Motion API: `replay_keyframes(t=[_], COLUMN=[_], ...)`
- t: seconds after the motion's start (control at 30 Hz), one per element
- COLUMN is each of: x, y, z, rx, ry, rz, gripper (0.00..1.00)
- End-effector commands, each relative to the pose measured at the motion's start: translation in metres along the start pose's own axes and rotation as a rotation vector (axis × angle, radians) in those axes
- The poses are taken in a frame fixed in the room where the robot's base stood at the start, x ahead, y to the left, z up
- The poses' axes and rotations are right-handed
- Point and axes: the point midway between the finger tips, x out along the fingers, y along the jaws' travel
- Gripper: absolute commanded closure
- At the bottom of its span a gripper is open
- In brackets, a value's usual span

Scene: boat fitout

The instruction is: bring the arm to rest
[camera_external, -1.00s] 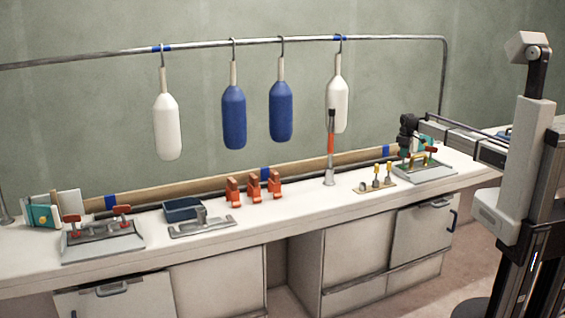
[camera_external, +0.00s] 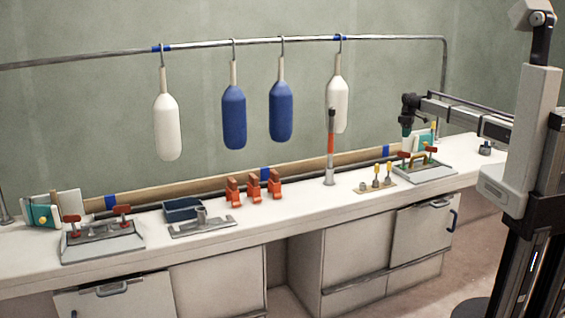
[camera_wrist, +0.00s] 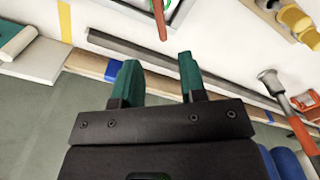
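Below the fingers lie the wooden rail and the counter's back edge. My arm reaches in from the right.
Hanging fenders, white (camera_external: 166,127) and blue (camera_external: 234,118), line the pipe rail (camera_external: 200,47). A red-and-grey upright tool (camera_external: 330,150), small yellow-topped fittings (camera_external: 376,182), orange blocks (camera_external: 254,188) and a blue tray (camera_external: 184,209) stand on the counter (camera_external: 290,208). The air above the right counter end is fairly clear.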

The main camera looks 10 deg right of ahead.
Motion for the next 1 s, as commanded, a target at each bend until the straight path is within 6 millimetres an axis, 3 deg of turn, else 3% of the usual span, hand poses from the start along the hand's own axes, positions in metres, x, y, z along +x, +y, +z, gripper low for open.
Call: replay_keyframes(t=[0.17,0.23,0.37,0.4,0.5,0.63,0.73,1.0], x=[0.0,0.0,0.0,0.0,0.0,0.0,0.0,0.0], y=[0.0,-0.009,-0.047,-0.057,-0.08,-0.101,-0.1,-0.092], z=[0.0,0.014,0.115,0.152,0.237,0.312,0.337,0.338], rx=[0.031,0.136,0.404,0.49,0.677,0.809,0.854,0.864], ry=[0.0,0.0,-0.001,-0.001,-0.001,-0.001,-0.001,-0.002], rz=[0.0,0.0,0.0,0.0,0.001,0.001,0.001,0.001], gripper=[0.62,0.62,0.62,0.62,0.62,0.62,0.62,0.62])
